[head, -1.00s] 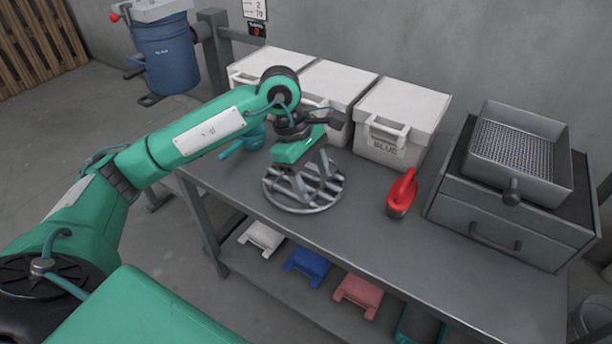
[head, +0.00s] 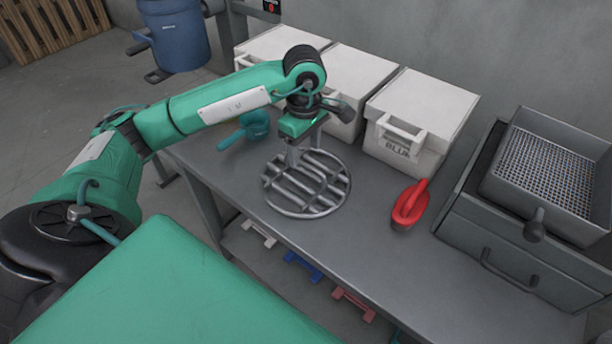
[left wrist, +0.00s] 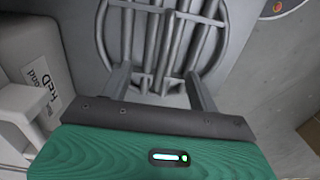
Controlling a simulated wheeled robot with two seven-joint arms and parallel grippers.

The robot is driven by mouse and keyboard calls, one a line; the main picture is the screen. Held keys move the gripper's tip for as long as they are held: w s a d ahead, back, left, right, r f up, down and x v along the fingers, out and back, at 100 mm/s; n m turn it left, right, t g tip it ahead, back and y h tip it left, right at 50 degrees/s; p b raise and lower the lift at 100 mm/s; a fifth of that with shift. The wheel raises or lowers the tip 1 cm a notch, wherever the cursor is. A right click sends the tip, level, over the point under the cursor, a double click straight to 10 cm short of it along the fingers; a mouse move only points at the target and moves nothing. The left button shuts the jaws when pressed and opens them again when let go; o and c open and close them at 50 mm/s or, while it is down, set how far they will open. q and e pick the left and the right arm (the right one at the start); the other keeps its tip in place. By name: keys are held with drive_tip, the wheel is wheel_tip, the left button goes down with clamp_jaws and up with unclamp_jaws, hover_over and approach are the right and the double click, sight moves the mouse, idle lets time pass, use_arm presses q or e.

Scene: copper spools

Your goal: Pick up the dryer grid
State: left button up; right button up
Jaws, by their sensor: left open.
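The dryer grid, a round grey metal ring with bars across it (head: 308,184), lies flat on the grey workbench. It also fills the upper middle of the left wrist view (left wrist: 148,45). My left gripper (head: 293,158) is pointed down over the back left part of the grid. Its two fingers are apart, with grid bars showing between them in the left wrist view (left wrist: 158,80). I cannot tell whether the fingertips touch the grid. The gripper hides a little of the grid's back edge. My right gripper is in neither view.
White lidded boxes (head: 423,112) line the back of the bench (head: 375,255). A teal scoop-like tool (head: 250,128) lies left of the grid and a red one (head: 409,207) right of it. A drawer unit (head: 510,258) with a mesh tray (head: 545,172) stands at the right.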

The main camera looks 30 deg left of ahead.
sight(305, 163)
use_arm(q)
wheel_tip(305, 163, down, 2)
drive_tip(key=shift+f, duration=0.15)
drive_tip(key=f, duration=0.5)
drive_tip(key=shift+s+d+p, duration=0.15)
drive_tip(key=shift+d+p, duration=0.05)
drive_tip(key=shift+p, duration=0.15)
drive_tip(key=shift+r, duration=0.1)
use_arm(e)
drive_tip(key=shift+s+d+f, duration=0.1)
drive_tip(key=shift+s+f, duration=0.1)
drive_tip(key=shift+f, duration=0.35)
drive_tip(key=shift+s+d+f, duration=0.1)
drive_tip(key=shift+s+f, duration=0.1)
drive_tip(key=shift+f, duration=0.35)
use_arm(q)
drive_tip(key=shift+c, duration=0.2)
drive_tip(key=shift+s, duration=0.1)
clamp_jaws()
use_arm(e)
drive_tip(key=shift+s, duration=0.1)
